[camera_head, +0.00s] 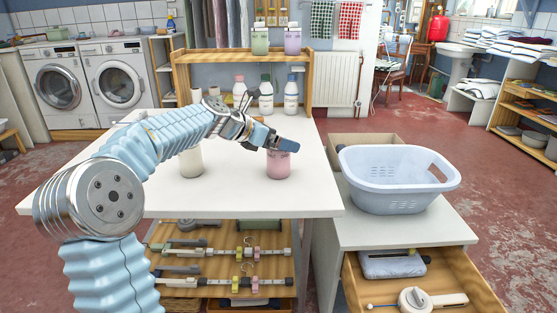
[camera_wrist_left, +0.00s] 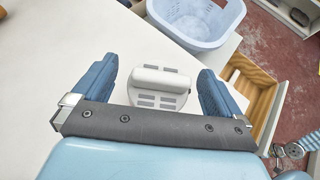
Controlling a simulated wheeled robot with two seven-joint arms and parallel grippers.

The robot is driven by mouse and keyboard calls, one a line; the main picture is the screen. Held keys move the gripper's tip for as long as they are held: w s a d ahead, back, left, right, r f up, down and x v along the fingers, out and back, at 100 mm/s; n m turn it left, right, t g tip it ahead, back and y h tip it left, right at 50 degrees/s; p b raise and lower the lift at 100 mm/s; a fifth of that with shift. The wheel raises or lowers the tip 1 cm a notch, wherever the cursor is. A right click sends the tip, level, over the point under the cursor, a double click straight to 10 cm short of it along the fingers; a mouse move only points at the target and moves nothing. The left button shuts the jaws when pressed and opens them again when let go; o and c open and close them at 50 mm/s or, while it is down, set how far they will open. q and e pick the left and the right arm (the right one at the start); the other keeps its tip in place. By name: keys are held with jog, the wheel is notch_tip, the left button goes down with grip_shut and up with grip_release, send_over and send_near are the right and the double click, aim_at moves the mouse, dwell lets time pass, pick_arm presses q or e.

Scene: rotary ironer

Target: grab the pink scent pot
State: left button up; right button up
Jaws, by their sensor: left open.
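A pink pot (camera_head: 279,165) stands upright on the white table, near its front right. My left gripper (camera_head: 280,143) reaches over it from the left and hides its top in the head view. In the left wrist view my left gripper (camera_wrist_left: 155,68) is open, with one blue finger on each side of a white slotted lid with a raised bar (camera_wrist_left: 160,86). The lid lies between the fingers with gaps on both sides. The pot's pink body does not show there. A second pink pot (camera_head: 292,42) stands on the wooden shelf at the back.
A cream jar (camera_head: 190,160) stands left of the pink pot, partly behind my arm. Several white bottles (camera_head: 291,97) stand at the back under the shelf. A green pot (camera_head: 260,42) is on the shelf. A pale blue basket (camera_head: 395,180) sits on the lower surface at right, above an open drawer.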

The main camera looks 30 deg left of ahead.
pick_arm(q)
jog(key=c, duration=1.6)
